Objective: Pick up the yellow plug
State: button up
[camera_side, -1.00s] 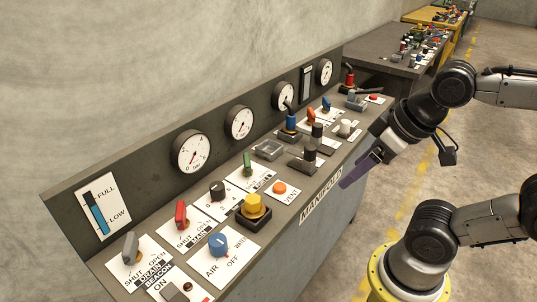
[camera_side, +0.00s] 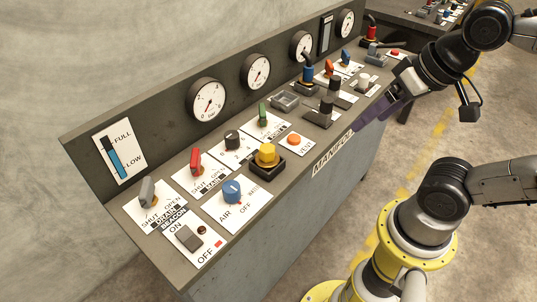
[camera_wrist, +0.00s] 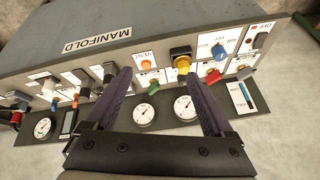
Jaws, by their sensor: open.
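The yellow plug (camera_side: 267,154) sits upright in a square black socket (camera_side: 262,171) near the front edge of the grey panel. It also shows in the wrist view (camera_wrist: 183,63), toward the right finger's tip. My gripper (camera_side: 362,127) is at the panel's front edge, to the right of the plug and apart from it. Its purple fingers are spread with nothing between them, and in the wrist view (camera_wrist: 160,74) they point toward the panel. One finger largely hides the other in the side view.
An orange vent button (camera_side: 294,139), a blue air knob (camera_side: 232,190) and a black knob (camera_side: 232,139) surround the plug. Gauges (camera_side: 206,100) line the raised back.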

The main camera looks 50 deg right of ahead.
jog(key=w+a+r+m+g, duration=0.1)
jog(key=w+r+m, duration=0.3)
jog(key=w+m, duration=0.25)
jog(key=m+g+y, duration=0.1)
jog(key=m+g, duration=0.4)
jog(key=m, duration=0.1)
send_over(267, 147)
notch_tip(267, 147, down, 15)
jog(key=shift+r, duration=0.15)
jog(key=shift+a+f, duration=0.1)
jog(key=shift+f, duration=3.05)
grip_shut()
jog(key=shift+r, duration=0.1)
